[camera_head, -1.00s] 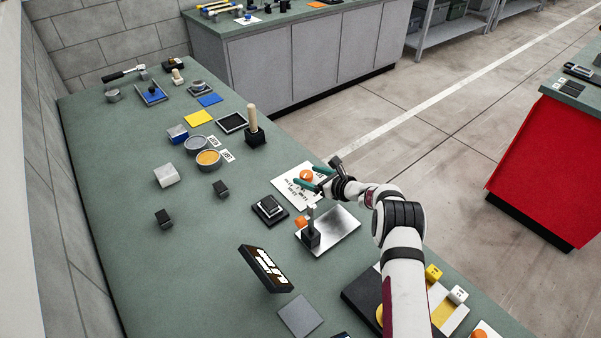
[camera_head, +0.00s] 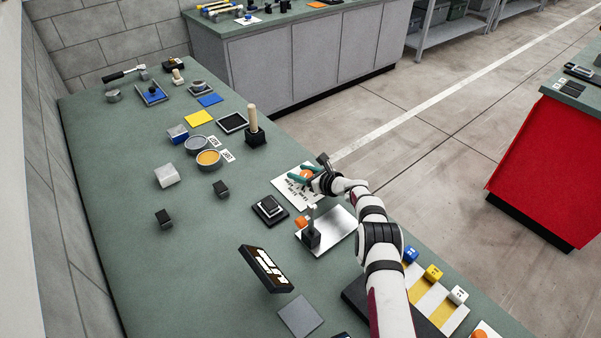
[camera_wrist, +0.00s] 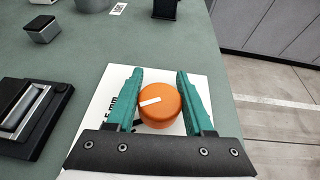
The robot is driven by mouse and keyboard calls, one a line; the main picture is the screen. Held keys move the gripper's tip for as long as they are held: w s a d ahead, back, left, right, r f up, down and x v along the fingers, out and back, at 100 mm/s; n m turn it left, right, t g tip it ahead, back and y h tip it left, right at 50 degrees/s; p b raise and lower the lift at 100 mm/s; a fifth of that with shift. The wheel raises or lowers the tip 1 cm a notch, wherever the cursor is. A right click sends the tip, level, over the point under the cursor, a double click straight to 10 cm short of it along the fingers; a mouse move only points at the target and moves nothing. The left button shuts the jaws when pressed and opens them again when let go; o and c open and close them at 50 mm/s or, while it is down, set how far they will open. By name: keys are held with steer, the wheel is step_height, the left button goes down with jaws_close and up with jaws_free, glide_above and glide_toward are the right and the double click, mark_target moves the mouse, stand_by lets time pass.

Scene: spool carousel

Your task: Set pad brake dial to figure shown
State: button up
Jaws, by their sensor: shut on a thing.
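An orange round dial (camera_wrist: 165,112) with a white pointer mark sits on a white printed card (camera_wrist: 205,90) in the wrist view. The mark points left and slightly down. My gripper (camera_wrist: 158,74) has its two teal fingers on either side of the dial and is shut on it. In the head view the dial (camera_head: 306,173) is partly covered by the fingers, and the card (camera_head: 283,187) lies flat on the green bench. The card's print is partly hidden and too small to read. A tilted dark panel (camera_head: 265,268) with white marks stands nearer; its marks are not legible.
A black device (camera_head: 270,209) lies left of the card, also seen in the wrist view (camera_wrist: 25,110). A metal plate (camera_head: 340,232) with a lever post and an orange part is just in front. A wooden-handled post (camera_head: 254,125) stands behind. The bench's left middle is mostly clear.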

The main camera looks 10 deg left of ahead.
jaws_close()
steer(key=shift+w+r+m+t+h, duration=0.1)
steer(key=shift+m+t+h, duration=0.4)
steer(key=shift+m+t, duration=0.15)
steer(key=shift+w+d+m+t+h, duration=0.1)
steer(key=shift+d+m+t+h, duration=0.1)
steer(key=shift+m+t+h, duration=0.45)
steer(key=shift+w+d+m+t+h, duration=0.15)
steer(key=shift+m+t+h, duration=0.15)
steer(key=shift+m+h, duration=0.5)
steer(key=o, duration=0.9)
jaws_free()
steer(key=shift+s, duration=0.1)
steer(key=v, duration=1.5)
steer(key=shift+s+d+r, duration=0.1)
steer(key=shift+s+d, duration=0.1)
steer(key=shift+s, duration=0.05)
